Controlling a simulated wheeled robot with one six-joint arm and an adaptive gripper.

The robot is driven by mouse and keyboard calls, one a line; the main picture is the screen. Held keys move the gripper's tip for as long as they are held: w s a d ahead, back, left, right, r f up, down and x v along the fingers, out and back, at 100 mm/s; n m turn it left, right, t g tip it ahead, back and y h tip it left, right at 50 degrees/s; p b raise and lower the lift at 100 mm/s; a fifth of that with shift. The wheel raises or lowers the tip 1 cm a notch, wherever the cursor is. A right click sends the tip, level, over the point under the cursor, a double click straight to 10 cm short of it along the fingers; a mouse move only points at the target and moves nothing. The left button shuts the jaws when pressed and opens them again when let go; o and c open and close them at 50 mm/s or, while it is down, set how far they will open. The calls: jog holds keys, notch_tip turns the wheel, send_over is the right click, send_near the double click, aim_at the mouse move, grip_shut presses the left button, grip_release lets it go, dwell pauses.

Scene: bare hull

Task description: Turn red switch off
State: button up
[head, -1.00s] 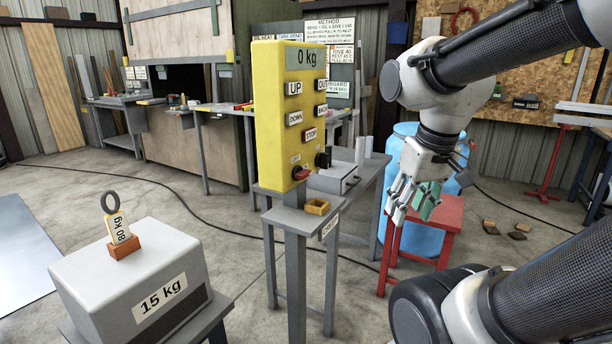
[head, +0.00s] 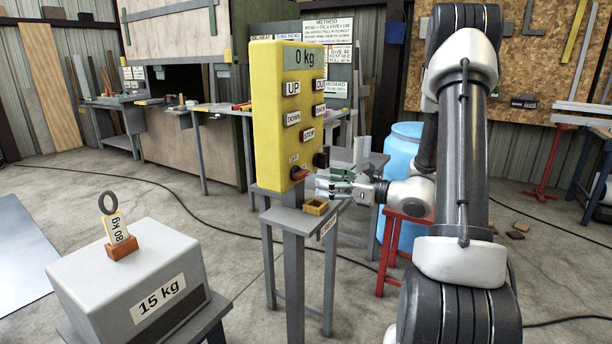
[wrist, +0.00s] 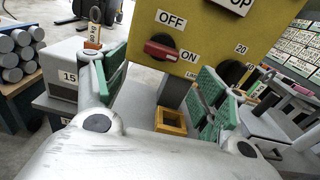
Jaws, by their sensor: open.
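The red switch (head: 300,173) is a rotary knob low on the front of the yellow control panel (head: 268,110). In the wrist view the red switch (wrist: 160,51) lies nearly level, between an OFF label (wrist: 171,20) at its upper right and an ON label (wrist: 188,56) at its right. My gripper (head: 325,186) is just right of the switch in the head view. In the wrist view my gripper (wrist: 160,95) is open, its green pads apart, with the switch ahead and above the gap. Nothing is between the pads, and I see no contact with the switch.
A black knob (wrist: 232,72) sits right of the switch. A small yellow open box (head: 316,207) rests on the grey stand below the panel. A 15 kg block (head: 135,285) with an 80 kg tag stands at left. A blue barrel (head: 405,150) and red stool (head: 392,250) are behind my arm.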

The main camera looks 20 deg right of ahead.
aim_at(305, 175)
jog(key=shift+m, duration=0.3)
jog(key=x, duration=0.5)
jog(key=r+x, duration=0.1)
jog(key=x, duration=0.2)
jog(key=c, duration=1)
